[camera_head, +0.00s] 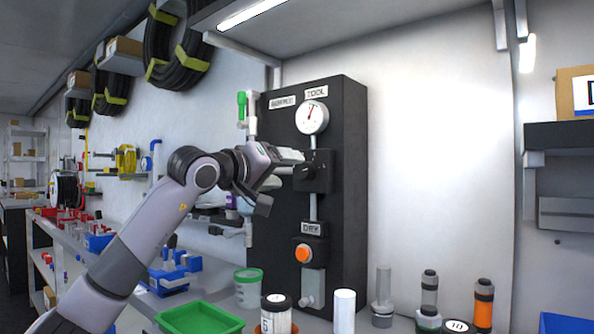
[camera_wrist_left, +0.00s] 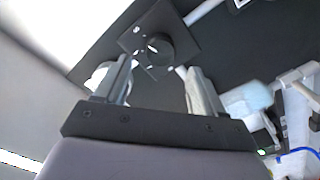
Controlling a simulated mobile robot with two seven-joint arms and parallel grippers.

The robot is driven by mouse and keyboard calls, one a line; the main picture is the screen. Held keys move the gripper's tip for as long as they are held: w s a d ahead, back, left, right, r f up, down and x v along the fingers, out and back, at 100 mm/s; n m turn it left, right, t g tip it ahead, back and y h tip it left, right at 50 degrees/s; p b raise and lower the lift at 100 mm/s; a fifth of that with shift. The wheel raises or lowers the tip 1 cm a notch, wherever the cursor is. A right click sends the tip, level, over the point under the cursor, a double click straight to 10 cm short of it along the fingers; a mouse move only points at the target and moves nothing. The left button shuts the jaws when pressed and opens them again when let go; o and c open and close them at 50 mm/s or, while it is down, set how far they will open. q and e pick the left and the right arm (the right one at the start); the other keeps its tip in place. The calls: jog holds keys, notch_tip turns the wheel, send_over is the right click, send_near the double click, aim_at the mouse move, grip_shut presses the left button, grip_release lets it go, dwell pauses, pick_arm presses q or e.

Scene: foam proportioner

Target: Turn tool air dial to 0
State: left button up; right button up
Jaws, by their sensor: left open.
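The tool air dial is a black round knob (camera_wrist_left: 157,48) on a square black plate in the left wrist view. In the head view its black block (camera_head: 318,174) sits on the dark panel (camera_head: 345,215), below the TOOL label (camera_head: 316,92) and a white round gauge (camera_head: 312,118). The gauge's red needle points up and slightly right. My left gripper (camera_head: 292,163) is at the dial's left side. In the wrist view its two fingers (camera_wrist_left: 158,78) are open and apart, with the knob just ahead between them. Contact cannot be told. My right gripper is not in view.
Below the dial are a DRY label (camera_head: 311,228) and an orange button (camera_head: 303,253). A green tray (camera_head: 200,318), a green-lidded tub (camera_head: 248,288), a white cylinder (camera_head: 344,311) and several bottles stand on the bench. Green-handled valve (camera_head: 241,106) is left of the panel.

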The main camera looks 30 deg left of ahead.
aim_at(300, 170)
pick_arm(q)
jog(key=shift+w+d, duration=0.15)
jog(key=shift+w, duration=2.05)
jog(key=c, duration=1.1)
